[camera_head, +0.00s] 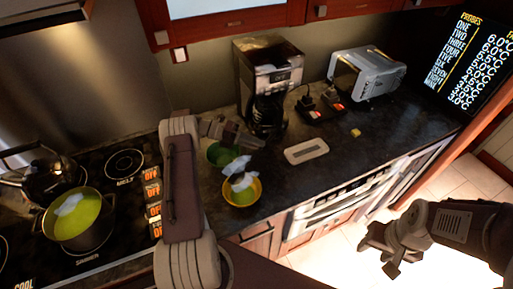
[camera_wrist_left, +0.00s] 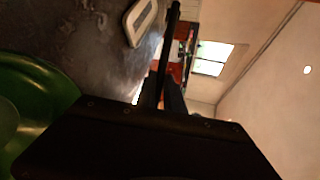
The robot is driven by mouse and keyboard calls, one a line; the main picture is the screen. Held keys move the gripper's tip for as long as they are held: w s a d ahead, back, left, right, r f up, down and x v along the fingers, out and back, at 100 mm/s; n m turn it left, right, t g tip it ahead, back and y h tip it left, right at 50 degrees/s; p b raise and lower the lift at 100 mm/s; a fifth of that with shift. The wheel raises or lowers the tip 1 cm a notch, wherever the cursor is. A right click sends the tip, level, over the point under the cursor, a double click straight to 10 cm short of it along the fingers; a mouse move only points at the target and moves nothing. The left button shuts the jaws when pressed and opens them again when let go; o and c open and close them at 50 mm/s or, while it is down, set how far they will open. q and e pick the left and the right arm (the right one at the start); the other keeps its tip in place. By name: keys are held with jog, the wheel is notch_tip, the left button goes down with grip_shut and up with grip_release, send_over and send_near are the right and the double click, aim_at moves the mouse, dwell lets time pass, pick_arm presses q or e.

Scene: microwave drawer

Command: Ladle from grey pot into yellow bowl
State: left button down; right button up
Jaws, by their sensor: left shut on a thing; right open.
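The grey pot (camera_head: 92,239) stands on the stove at the left in the head view, with yellow-green liquid and a pale wisp over it. The yellow bowl (camera_head: 258,189) sits on the counter near its front edge. It holds greenish liquid, with a pale grey-white shape above it. My left gripper (camera_head: 238,136) is above and behind the bowl, near the green bowl. In the left wrist view its fingers (camera_wrist_left: 163,97) are shut on a thin dark rod (camera_wrist_left: 165,50), apparently the ladle's handle. The ladle's scoop is not clearly visible. My right gripper (camera_head: 379,261) is open and empty over the floor.
A green bowl (camera_head: 213,152) stands just behind the yellow one; green also fills the left of the wrist view (camera_wrist_left: 40,90). A coffee maker (camera_head: 268,75) and toaster (camera_head: 372,75) stand at the back. A pale flat holder (camera_head: 306,151) lies right. A kettle (camera_head: 50,175) is behind the pot.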

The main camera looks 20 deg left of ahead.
pick_arm(q)
jog(key=shift+a+f+n+h+b, duration=0.1)
jog(key=shift+f+n+h+b, duration=0.4)
jog(key=shift+b, duration=0.9)
jog(key=shift+a+f+n+h+b, duration=0.15)
jog(key=shift+h+b, duration=0.65)
jog(key=shift+b, duration=0.55)
notch_tip(320, 180, up, 3)
jog(key=m+y+p, duration=0.1)
jog(key=y+p, duration=0.4)
jog(key=m+y+p, duration=0.2)
jog(key=y+p, duration=0.3)
jog(key=m+t+y+p, duration=0.1)
jog(key=m+y+p, duration=0.1)
jog(key=y+p, duration=0.3)
jog(key=shift+y+p, duration=0.4)
